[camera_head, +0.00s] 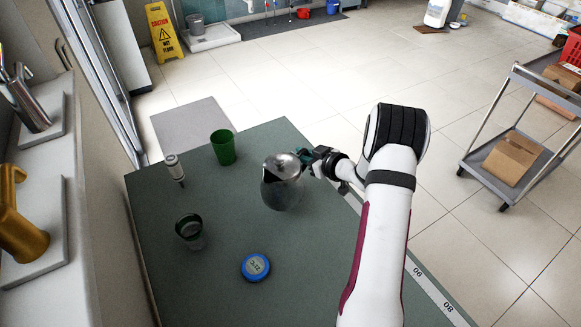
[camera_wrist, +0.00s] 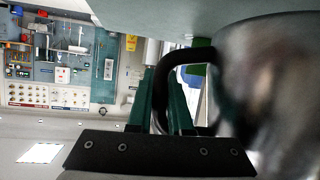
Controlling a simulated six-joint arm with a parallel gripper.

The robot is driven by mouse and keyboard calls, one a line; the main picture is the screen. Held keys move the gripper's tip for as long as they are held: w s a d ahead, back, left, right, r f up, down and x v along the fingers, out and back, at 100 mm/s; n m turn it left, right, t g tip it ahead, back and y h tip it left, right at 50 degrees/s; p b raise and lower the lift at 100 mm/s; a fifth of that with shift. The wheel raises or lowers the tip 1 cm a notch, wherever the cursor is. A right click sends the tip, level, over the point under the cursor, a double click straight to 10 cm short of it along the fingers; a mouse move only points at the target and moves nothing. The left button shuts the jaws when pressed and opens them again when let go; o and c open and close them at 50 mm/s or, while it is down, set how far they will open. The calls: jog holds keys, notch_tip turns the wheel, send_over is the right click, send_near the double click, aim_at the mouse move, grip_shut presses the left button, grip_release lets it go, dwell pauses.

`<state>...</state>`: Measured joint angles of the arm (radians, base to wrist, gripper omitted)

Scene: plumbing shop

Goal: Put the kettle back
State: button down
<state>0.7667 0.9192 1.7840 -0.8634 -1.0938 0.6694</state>
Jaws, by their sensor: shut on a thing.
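The kettle (camera_head: 281,190) is a silver metal pot with a black handle, at the right of the green table (camera_head: 222,285). It looks roughly upright. My gripper (camera_head: 305,160) reaches it from the right, at the handle side. In the wrist view my gripper (camera_wrist: 165,100) has its green fingers shut on the black handle (camera_wrist: 172,62), and the blurred metal body (camera_wrist: 275,85) fills the right side. Whether the kettle's bottom touches the table cannot be told. A round blue device with a pale display (camera_head: 255,267) lies at the table's front.
A green cup (camera_head: 223,147) stands behind and left of the kettle. A dark cup (camera_head: 189,231) and a small grey-topped cylinder (camera_head: 175,169) stand farther left. The table centre between them is clear. A wheeled cart (camera_head: 512,150) stands on the floor at right.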

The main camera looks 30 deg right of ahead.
jog(key=shift+w+a+f, duration=0.25)
jog(key=shift+w+f, duration=0.1)
jog(key=shift+f, duration=0.55)
jog(key=shift+w+a+f, duration=0.25)
jog(key=shift+w+f, duration=0.15)
jog(key=shift+f, duration=0.55)
jog(key=shift+w+a+f, duration=0.25)
jog(key=shift+w+f, duration=0.1)
jog(key=shift+f, duration=0.55)
jog(key=shift+f, duration=0.15)
jog(key=c, duration=0.8)
grip_release()
jog(key=shift+c, duration=0.2)
